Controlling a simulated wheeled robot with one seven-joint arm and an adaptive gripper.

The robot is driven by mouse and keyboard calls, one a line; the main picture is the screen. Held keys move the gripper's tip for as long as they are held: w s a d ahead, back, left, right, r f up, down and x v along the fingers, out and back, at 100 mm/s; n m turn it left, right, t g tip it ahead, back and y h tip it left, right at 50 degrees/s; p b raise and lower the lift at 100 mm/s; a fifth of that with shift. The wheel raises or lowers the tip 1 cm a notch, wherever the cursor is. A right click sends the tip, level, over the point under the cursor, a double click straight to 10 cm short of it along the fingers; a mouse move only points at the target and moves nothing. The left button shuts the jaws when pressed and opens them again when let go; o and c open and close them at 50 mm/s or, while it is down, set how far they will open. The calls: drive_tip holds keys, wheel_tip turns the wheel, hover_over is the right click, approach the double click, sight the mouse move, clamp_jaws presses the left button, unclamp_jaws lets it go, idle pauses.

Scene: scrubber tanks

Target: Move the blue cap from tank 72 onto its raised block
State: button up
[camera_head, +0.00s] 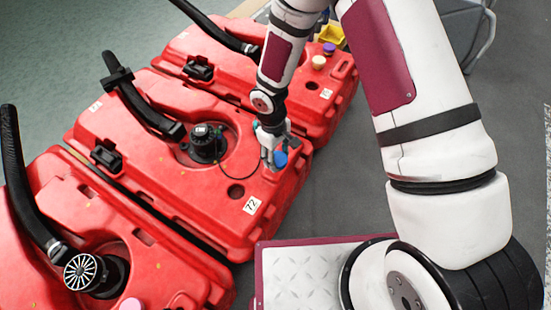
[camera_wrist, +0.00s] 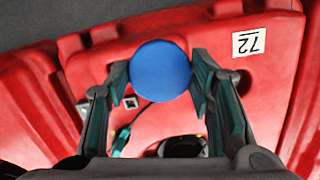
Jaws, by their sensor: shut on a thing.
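Tank 72 (camera_head: 170,190) is the red middle tank, with its number label (camera_head: 251,205) near the front edge. The label also shows upside down in the wrist view (camera_wrist: 249,42). My gripper (camera_head: 274,157) is over the tank's right end, shut on the round blue cap (camera_head: 281,159). In the wrist view the cap (camera_wrist: 160,70) sits between both fingertips. A dark round opening (camera_head: 236,191) in the tank top is uncovered, left of the cap. The raised block is hidden under the cap and gripper; I cannot tell whether the cap touches it.
A black pump head (camera_head: 205,143) with a thin cable stands left of my gripper. A neighbouring red tank behind carries a cream cap (camera_head: 318,62) and a purple cap (camera_head: 329,47). Another tank (camera_head: 40,230) is at front left. Grey floor (camera_head: 330,200) is clear to the right.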

drive_tip(key=shift+w+a, duration=0.2)
drive_tip(key=shift+w, duration=0.2)
drive_tip(key=shift+w+a+f+b, duration=0.15)
drive_tip(key=shift+f+b, duration=0.8)
drive_tip(key=shift+f, duration=0.85)
drive_tip(key=shift+f, duration=0.2)
drive_tip(key=o, duration=0.9)
drive_tip(key=shift+o, duration=0.2)
drive_tip(key=r+p, duration=0.1)
drive_tip(key=r, duration=0.3)
drive_tip(key=r+p, duration=0.1)
drive_tip(key=r, duration=0.3)
drive_tip(key=w+a+r+p, duration=0.1)
drive_tip(key=r+p, duration=0.1)
drive_tip(key=r, duration=0.2)
drive_tip(key=shift+r, duration=0.15)
drive_tip(key=shift+d+r, duration=0.1)
